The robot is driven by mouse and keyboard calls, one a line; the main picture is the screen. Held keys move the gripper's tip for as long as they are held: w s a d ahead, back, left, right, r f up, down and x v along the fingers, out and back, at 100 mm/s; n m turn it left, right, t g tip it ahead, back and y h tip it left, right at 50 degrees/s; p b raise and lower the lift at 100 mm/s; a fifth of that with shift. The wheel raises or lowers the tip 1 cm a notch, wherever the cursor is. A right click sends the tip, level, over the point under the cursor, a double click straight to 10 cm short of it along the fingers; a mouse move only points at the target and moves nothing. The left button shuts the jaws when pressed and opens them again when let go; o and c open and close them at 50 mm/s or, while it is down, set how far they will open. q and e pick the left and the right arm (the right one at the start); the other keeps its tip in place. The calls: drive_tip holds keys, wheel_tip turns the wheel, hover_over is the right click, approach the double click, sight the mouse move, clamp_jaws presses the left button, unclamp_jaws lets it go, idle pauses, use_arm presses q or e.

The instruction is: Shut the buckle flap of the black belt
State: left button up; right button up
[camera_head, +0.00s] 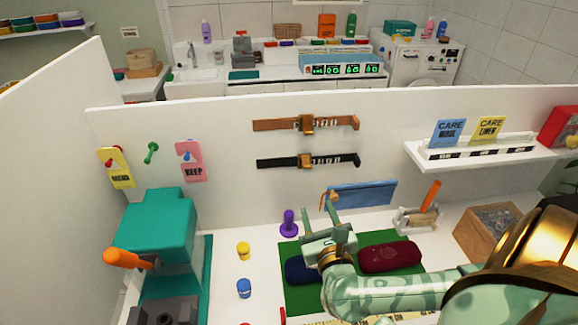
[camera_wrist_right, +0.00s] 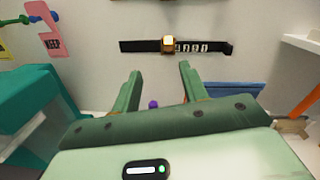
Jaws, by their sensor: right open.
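The black belt (camera_head: 275,162) is mounted level on the white back panel, below a brown belt. Its gold buckle (camera_head: 306,161) sits near the middle, with pale marks on the strap to its right. The black belt (camera_wrist_right: 140,46) and its buckle (camera_wrist_right: 169,45) also show at the top of the right wrist view. I cannot tell how far the flap stands open. My right gripper (camera_head: 318,206) is open and empty, below the black belt and apart from it. In the wrist view its fingers (camera_wrist_right: 160,70) point up toward the buckle. My left gripper is out of view.
The brown belt (camera_head: 280,125) hangs above. Yellow and pink tags (camera_head: 194,161) hang at left. A teal press (camera_head: 157,235) stands at left, a white shelf (camera_head: 470,153) juts out at right. A blue panel (camera_head: 362,194) is behind my gripper.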

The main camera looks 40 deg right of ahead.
drive_tip(key=m, duration=0.3)
approach(307, 162)
drive_tip(key=shift+g+h, duration=0.4)
drive_tip(key=x, duration=0.5)
drive_tip(key=shift+w+a+r+p, duration=0.2)
drive_tip(key=shift+w+r+p, duration=0.2)
drive_tip(key=shift+w, duration=0.15)
clamp_jaws()
